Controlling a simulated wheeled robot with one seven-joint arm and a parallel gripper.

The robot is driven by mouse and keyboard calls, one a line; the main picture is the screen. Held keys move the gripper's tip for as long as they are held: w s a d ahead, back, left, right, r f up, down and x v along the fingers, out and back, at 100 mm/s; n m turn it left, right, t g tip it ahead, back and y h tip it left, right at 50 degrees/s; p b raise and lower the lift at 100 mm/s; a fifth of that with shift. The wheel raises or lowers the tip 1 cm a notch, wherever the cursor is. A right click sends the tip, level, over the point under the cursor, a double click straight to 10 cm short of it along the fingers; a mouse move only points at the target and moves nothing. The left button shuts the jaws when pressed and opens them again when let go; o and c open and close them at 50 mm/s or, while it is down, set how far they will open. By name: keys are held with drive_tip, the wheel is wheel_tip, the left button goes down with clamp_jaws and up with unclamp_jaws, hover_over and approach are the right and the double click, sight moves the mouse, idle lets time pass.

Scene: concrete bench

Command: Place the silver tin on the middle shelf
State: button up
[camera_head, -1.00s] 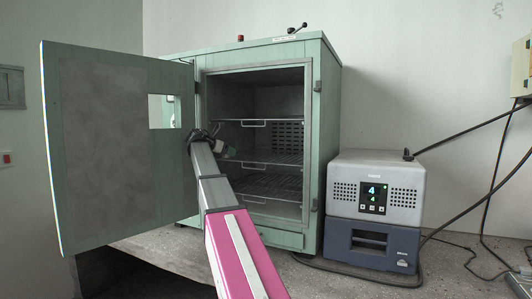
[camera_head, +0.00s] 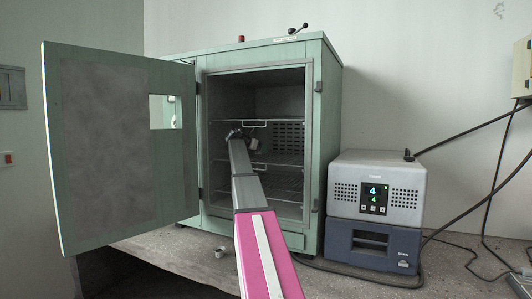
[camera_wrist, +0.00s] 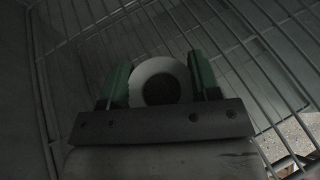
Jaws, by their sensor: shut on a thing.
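My gripper (camera_head: 251,144) is inside the green oven, between the top and middle wire shelves. In the wrist view its two green fingers (camera_wrist: 160,85) are shut on a round thing with a pale rim and dark inside, likely the silver tin (camera_wrist: 159,65). In the head view the held thing is small and partly hidden by my wrist. The middle shelf (camera_head: 285,160) is a wire rack; its left part is behind my arm. Wire bars show below the tin in the wrist view; whether it touches them I cannot tell.
The oven door (camera_head: 110,150) stands wide open at the left. The top shelf (camera_head: 225,122) and the bottom shelf (camera_head: 285,190) bound the space. A small metal cup (camera_head: 220,252) stands on the concrete bench before the oven. A controller box (camera_head: 376,190) stands at the right.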

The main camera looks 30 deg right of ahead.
drive_tip(key=d, duration=0.2)
drive_tip(key=w+d, duration=0.1)
drive_tip(key=d, duration=0.1)
drive_tip(key=shift+w+d, duration=0.15)
drive_tip(key=shift+f, duration=0.75)
drive_tip(key=shift+f, duration=0.1)
drive_tip(key=o, duration=0.9)
drive_tip(key=shift+r, duration=0.2)
drive_tip(key=s+a, duration=0.1)
drive_tip(key=a, duration=0.3)
drive_tip(key=s+a, duration=0.1)
drive_tip(key=a, duration=0.4)
drive_tip(key=s+a+r, duration=0.1)
drive_tip(key=s+a, duration=0.1)
drive_tip(key=a, duration=0.3)
drive_tip(key=shift+a, duration=0.15)
